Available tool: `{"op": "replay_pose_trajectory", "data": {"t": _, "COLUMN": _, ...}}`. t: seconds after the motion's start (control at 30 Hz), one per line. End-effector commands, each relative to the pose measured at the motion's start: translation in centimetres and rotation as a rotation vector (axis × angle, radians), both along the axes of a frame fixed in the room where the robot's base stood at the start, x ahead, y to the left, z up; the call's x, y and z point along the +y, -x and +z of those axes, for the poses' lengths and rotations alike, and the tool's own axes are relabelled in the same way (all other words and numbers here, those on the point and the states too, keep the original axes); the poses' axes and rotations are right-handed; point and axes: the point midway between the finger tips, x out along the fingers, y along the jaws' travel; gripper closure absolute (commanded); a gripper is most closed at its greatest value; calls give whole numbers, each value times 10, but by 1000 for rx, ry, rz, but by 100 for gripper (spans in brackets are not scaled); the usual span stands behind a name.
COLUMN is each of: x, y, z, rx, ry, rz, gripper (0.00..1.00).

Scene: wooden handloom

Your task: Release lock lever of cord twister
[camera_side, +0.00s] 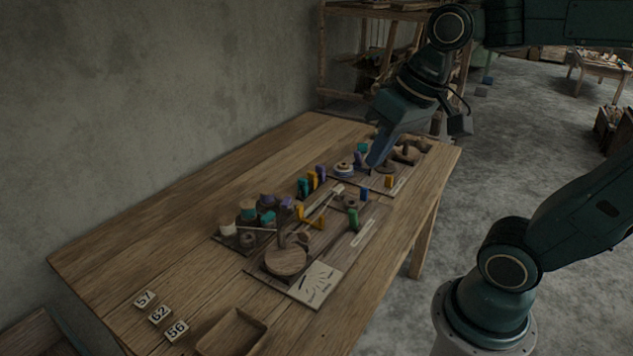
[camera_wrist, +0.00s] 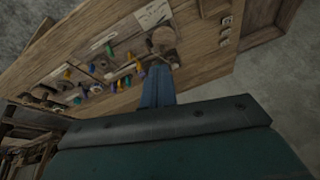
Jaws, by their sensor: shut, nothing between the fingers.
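My gripper (camera_side: 375,162) is shut and empty, its blue fingers pointing down above the far wooden board (camera_side: 395,187). In the wrist view the closed fingers (camera_wrist: 157,72) reach up over the table edge. The near wooden board (camera_side: 352,243) carries a round wooden disc (camera_side: 285,262) with a dark upright handle, yellow pieces (camera_side: 310,217) and a green piece (camera_side: 353,218). The far board carries a white-and-blue round piece (camera_side: 345,169) and small blue and yellow pegs (camera_side: 389,181). I cannot tell which part is the cord twister's lock lever; the fingers hide part of the far board.
Several coloured spools (camera_side: 249,210) stand left of the near board. A printed card (camera_side: 316,284) lies by the disc. Number tiles (camera_side: 160,313) and an empty wooden tray (camera_side: 232,333) are at the near end. The table's left side (camera_side: 150,240) is clear.

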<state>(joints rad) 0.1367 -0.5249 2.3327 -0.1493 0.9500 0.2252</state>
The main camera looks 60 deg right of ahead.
Motion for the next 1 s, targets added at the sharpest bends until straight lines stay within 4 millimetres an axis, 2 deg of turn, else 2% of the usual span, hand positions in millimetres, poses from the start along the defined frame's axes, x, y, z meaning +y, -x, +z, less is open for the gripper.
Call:
{"op": "replay_pose_trajectory", "data": {"t": 0.27, "x": -21, "y": -48, "z": 3, "rx": 105, "ry": -115, "rz": -190, "gripper": 100}}
{"op": "replay_pose_trajectory", "data": {"t": 0.47, "x": -44, "y": -81, "z": -1, "rx": 180, "ry": -194, "rz": -326, "gripper": 100}}
{"op": "replay_pose_trajectory", "data": {"t": 0.7, "x": -81, "y": -114, "z": -15, "rx": 269, "ry": -285, "rz": -491, "gripper": 100}}
{"op": "replay_pose_trajectory", "data": {"t": 1.0, "x": -139, "y": -143, "z": -45, "rx": 383, "ry": -392, "rz": -697, "gripper": 100}}
